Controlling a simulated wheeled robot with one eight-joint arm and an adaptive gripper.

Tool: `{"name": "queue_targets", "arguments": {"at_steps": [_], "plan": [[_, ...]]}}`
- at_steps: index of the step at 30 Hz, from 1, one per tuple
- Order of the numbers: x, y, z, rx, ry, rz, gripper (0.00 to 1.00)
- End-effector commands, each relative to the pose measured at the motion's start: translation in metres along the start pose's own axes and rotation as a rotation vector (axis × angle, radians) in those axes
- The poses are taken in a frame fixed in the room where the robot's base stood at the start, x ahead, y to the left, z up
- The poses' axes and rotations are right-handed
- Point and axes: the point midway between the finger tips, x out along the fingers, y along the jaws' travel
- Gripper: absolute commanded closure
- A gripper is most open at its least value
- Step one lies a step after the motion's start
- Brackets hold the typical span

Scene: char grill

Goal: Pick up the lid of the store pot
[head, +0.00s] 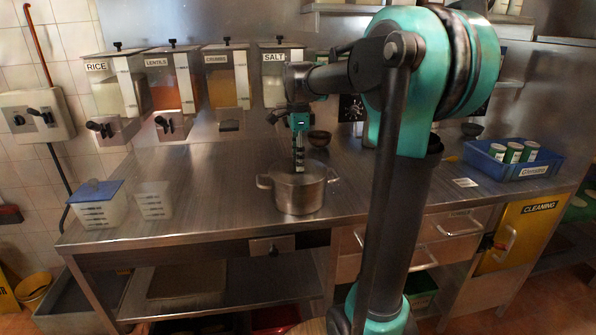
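A steel pot (298,197) with two side handles stands on the steel counter near its front edge. Its top looks flat and grey; I cannot clearly tell whether a lid sits on it. My gripper (299,168) points straight down over the middle of the pot, its tips at or just above the pot's top. The fingers look close together, but they are too small to show whether they are open, shut or holding a knob.
A white container with a blue lid (96,190) stands at the counter's left, beside an open-looking white container (153,203). A blue crate (512,165) with cans is at right. Wall dispensers (172,85) hang behind. The counter between them is mostly clear.

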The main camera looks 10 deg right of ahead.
Motion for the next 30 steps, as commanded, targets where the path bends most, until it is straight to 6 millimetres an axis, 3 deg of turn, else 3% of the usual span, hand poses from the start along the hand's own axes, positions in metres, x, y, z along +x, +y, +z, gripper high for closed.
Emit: {"name": "queue_targets", "arguments": {"at_steps": [1, 9, 22, 30], "plan": [[0.000, 0.000, 0.000, 0.000, 0.000, 0.000, 0.65], [0.000, 0.000, 0.000, 0.000, 0.000, 0.000, 0.99], [-0.004, 0.000, 0.000, 0.000, 0.000, 0.000, 1.00], [-0.037, 0.000, 0.000, 0.000, 0.000, 0.001, 1.00]]}}
